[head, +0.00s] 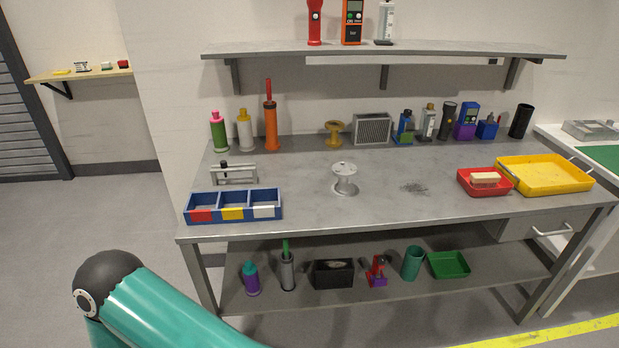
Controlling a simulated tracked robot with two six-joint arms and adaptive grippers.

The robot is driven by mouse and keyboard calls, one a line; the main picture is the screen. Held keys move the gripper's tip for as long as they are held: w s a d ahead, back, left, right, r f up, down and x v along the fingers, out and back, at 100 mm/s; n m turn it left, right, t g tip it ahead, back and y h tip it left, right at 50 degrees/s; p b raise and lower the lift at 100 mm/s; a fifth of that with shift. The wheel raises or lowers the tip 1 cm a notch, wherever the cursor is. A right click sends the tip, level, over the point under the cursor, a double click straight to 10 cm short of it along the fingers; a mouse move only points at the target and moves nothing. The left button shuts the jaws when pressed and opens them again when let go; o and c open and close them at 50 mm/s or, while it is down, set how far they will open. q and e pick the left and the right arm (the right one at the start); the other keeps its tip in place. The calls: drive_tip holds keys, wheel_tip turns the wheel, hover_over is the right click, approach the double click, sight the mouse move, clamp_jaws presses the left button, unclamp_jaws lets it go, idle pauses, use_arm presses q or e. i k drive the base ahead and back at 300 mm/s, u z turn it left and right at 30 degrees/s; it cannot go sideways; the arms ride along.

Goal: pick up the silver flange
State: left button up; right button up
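A silver piece (344,180) with a round top plate and a wider round foot stands upright near the middle of the workbench (300,205). It looks like the silver flange or a stand bearing it; I cannot tell which. Small dark marks, perhaps holes, show on its top plate. Nothing touches it from the sides. A teal arm link of mine crosses the lower left, well in front of the bench. Neither of my grippers is in view.
A blue three-compartment bin (234,218) sits at the bench's front left, a small metal stand (246,174) behind it. A gold spool-shaped piece (335,141) and bottles line the back. A red tray (503,190) and yellow tray (572,179) are right.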

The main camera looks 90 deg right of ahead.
sight(343, 170)
drive_tip(key=z, duration=0.05)
drive_tip(key=k, duration=1.55)
drive_tip(key=z, duration=1.45)
drive_tip(key=i, duration=1)
drive_tip(key=z, duration=0.2)
